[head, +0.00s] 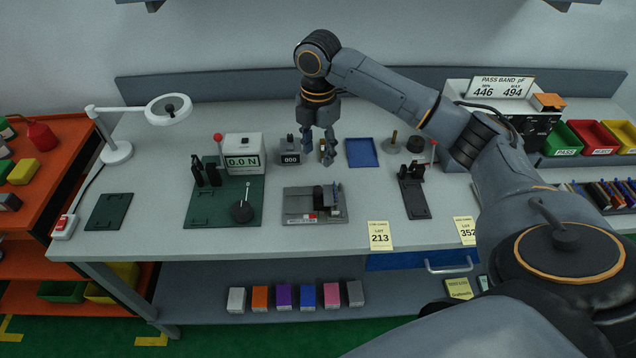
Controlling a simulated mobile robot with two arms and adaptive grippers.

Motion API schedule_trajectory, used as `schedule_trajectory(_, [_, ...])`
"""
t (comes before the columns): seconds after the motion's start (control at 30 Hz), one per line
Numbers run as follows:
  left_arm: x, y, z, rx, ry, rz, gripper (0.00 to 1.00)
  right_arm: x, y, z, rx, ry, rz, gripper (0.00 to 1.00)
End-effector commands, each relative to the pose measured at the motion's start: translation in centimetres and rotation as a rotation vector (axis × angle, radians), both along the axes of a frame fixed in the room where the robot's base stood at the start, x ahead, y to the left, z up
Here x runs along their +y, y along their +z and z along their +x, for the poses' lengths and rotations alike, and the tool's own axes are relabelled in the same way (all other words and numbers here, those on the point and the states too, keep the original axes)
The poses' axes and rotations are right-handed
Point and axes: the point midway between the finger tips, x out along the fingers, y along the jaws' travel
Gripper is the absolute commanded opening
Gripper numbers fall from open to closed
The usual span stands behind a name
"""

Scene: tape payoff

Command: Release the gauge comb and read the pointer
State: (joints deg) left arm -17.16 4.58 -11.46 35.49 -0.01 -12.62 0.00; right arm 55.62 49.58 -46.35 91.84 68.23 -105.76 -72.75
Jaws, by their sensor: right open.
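My right gripper (319,156) is open and points down over the back middle of the bench, with its fingers by a small brass-coloured piece (329,154). I cannot tell whether they touch it, and I see nothing clearly held. A small counter box reading 000 (290,158) stands just left of the fingers. In front is a grey fixture (299,202) with a black block and blue upright parts at its right. No part is plainly a gauge comb, and no pointer reading is legible. My left gripper is not in view.
A box reading 0.0 N (244,162) stands on a dark green plate (207,212). A blue tray (362,153) lies right of the gripper, and a black clamp stand (414,195) stands farther right. A magnifier lamp (168,110) is at left.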

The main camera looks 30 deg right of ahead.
Motion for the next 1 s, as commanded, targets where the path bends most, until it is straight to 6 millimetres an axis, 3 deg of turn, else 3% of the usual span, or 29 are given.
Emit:
schedule_trajectory(0.5, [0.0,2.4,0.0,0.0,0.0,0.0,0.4,0.1,-10.1,-0.1,0.002,-0.001,0.001,0.46])
schedule_trajectory(0.7, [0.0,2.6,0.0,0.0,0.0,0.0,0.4,0.0,-11.7,0.0,-0.001,-0.002,-0.001,0.46])
schedule_trajectory(1.0, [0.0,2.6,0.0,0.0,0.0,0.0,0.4,0.0,-12.0,-0.1,-0.002,-0.001,-0.001,0.46])
